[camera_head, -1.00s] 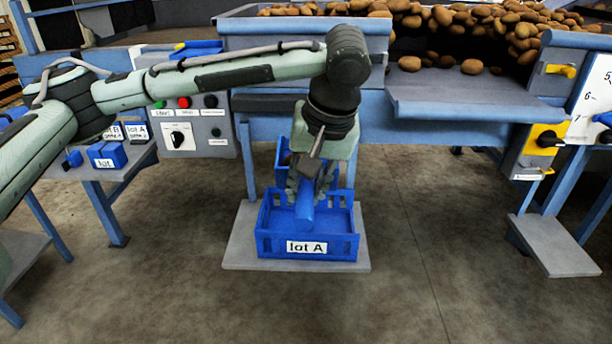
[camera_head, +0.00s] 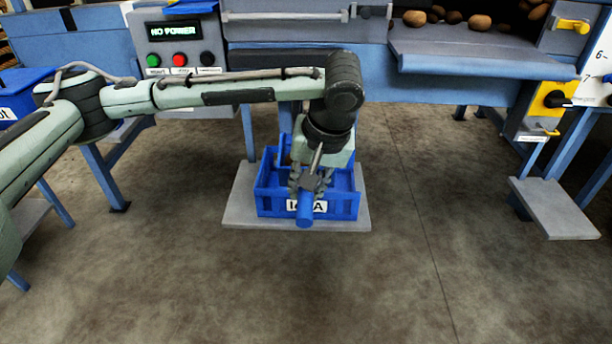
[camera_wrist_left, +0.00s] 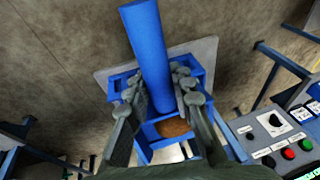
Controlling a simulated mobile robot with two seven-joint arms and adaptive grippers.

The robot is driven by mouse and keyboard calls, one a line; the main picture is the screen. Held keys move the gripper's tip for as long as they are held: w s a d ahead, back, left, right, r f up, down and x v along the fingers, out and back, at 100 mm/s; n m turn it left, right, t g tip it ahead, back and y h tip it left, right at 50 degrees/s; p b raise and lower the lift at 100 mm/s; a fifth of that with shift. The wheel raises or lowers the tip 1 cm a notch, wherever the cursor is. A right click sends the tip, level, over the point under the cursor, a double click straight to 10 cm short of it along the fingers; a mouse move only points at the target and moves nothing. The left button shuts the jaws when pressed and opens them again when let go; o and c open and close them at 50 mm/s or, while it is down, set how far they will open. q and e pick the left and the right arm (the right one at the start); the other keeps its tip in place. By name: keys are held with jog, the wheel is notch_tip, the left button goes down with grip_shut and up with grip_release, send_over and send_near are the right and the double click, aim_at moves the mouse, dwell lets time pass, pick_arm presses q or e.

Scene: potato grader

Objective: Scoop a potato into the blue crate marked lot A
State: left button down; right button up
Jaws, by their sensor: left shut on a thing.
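The blue crate marked lot A (camera_head: 268,206) stands on a grey board on the floor, its label partly covered. My left gripper (camera_head: 310,184) is above the crate, shut on the handle of a blue scoop (camera_head: 305,214). The handle end points toward me, in front of the label. In the left wrist view the handle (camera_wrist_left: 147,50) runs between the fingers (camera_wrist_left: 155,94). A brown potato (camera_wrist_left: 174,128) shows beyond the fingers, seemingly in the scoop's blue pan (camera_wrist_left: 143,146). In the head view the arm hides most of the pan. My right gripper is out of view.
The grader's grey shelf (camera_head: 470,48) with several potatoes is at the back right. The grey board (camera_head: 239,196) extends around the crate. The floor in front is clear.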

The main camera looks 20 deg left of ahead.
pick_arm(q)
notch_tip(320, 180, down, 10)
jog(key=b, duration=0.1)
jog(key=shift+r+b, duration=0.2)
jog(key=shift+b, duration=0.2)
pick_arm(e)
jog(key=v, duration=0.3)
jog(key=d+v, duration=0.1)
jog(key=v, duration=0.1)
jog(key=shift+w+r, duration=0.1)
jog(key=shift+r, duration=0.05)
pick_arm(q)
jog(key=r+g+p, duration=0.1)
jog(key=p, duration=0.1)
jog(key=r+g+p, duration=0.1)
jog(key=r+p, duration=0.1)
jog(key=p, duration=0.1)
jog(key=w+r+g+h+p, duration=0.1)
jog(key=r+p, duration=0.1)
jog(key=p, duration=0.1)
jog(key=shift+a+r, duration=0.2)
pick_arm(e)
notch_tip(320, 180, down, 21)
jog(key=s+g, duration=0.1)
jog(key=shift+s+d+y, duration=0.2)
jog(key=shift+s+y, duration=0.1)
